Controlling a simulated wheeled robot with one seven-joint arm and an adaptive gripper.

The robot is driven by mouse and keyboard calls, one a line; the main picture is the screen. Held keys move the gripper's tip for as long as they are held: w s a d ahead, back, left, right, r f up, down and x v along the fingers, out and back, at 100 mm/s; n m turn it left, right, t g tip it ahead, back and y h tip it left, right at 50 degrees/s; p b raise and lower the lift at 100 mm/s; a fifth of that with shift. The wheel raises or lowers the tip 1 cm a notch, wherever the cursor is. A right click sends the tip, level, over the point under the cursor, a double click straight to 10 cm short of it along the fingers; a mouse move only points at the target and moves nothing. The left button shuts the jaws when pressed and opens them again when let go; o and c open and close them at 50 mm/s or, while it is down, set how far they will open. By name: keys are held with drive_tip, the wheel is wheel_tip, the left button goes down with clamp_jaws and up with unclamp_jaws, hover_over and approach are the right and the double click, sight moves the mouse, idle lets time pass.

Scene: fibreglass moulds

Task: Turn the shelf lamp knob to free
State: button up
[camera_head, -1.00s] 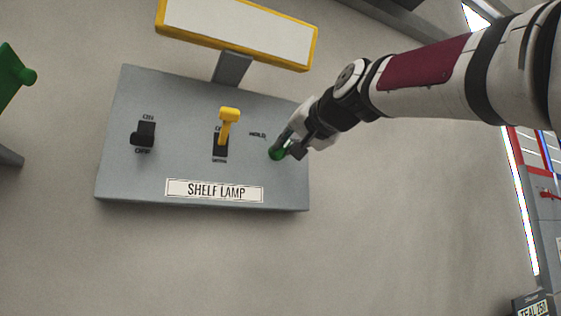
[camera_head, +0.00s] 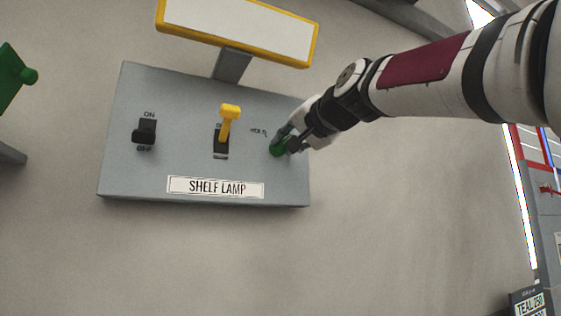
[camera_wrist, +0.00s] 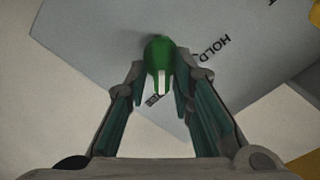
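The shelf lamp panel (camera_head: 120,170) is a grey box with a "SHELF LAMP" label (camera_head: 215,187). The green knob (camera_head: 278,147) is at its right end, partly covered by my gripper (camera_head: 288,141) in the head view. In the wrist view the green knob (camera_wrist: 160,58) has a white pointer mark and sits between the two fingertips of my gripper (camera_wrist: 160,82). The fingers are closed in on both sides of it. The word "HOLD" (camera_wrist: 212,47) shows beside the knob; the other marking is mostly hidden by a finger.
A black ON/OFF rocker switch (camera_head: 145,131) and a yellow lever (camera_head: 228,122) are on the same panel, left of the knob. A yellow-framed white sign (camera_head: 240,28) stands above. A green part (camera_head: 15,75) is at the far left. The wall below the panel is clear.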

drive_tip(key=shift+s, duration=0.1)
drive_tip(key=v, duration=1.2)
drive_tip(key=shift+f, duration=0.1)
idle(0.4)
drive_tip(key=s+d+f+n+g+h, duration=0.1)
drive_tip(key=s+f, duration=0.5)
drive_tip(key=f, duration=1)
drive_tip(key=s+d+f+n+g+h, duration=0.2)
drive_tip(key=s+d+f+g, duration=0.3)
drive_tip(key=f, duration=1.1)
drive_tip(key=s+d+f+n+g+h, duration=0.1)
drive_tip(key=s+d+f+g+h, duration=0.3)
drive_tip(key=s+f, duration=0.5)
wheel_tip(320, 180, down, 8)
drive_tip(key=shift+s+f+n+g, duration=0.1)
drive_tip(key=shift+s+n+g, duration=0.2)
drive_tip(key=shift+g, duration=0.2)
